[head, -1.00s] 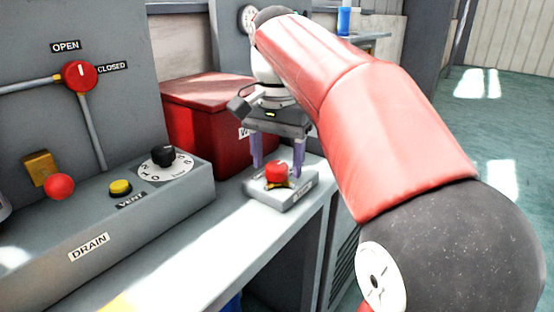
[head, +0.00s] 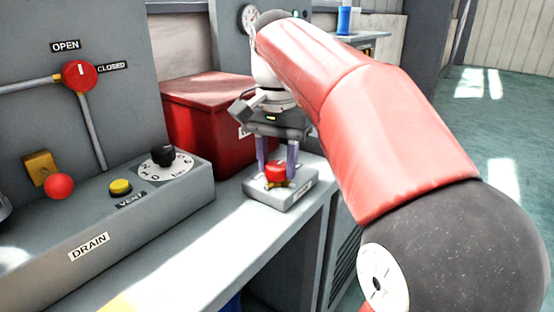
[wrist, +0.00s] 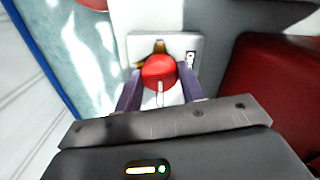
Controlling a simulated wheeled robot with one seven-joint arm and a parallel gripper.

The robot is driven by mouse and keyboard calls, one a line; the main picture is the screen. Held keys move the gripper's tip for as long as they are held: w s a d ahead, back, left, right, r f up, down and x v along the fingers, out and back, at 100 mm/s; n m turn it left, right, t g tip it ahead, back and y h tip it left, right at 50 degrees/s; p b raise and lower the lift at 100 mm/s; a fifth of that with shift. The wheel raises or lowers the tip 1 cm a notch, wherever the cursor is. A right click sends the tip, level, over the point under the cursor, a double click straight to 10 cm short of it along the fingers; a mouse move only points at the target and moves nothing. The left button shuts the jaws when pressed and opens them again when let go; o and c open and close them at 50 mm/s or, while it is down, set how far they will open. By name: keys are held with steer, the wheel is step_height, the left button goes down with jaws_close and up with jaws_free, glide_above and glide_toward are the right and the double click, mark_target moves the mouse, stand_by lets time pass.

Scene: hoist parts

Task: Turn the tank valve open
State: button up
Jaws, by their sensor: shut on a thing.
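A red round knob (head: 277,171) with a brass-coloured part under it sits on a small grey block (head: 283,198) at the counter's right edge. My gripper (head: 276,165) points down from above, its two purple fingers shut on this knob from either side. In the wrist view the knob (wrist: 159,71) lies between the fingers, and a white line on it points toward the gripper's palm. The block's label is too small to read. Another red knob (head: 80,76) is on the wall panel between OPEN and CLOSED labels, its white mark pointing up.
A red box (head: 205,115) stands close behind and left of my gripper. Open floor is to the right.

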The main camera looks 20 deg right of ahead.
steer(key=n, duration=0.8)
steer(key=shift+n, duration=0.4)
steer(key=n, duration=0.4)
steer(key=shift+n, duration=2.3)
steer(key=o, duration=1)
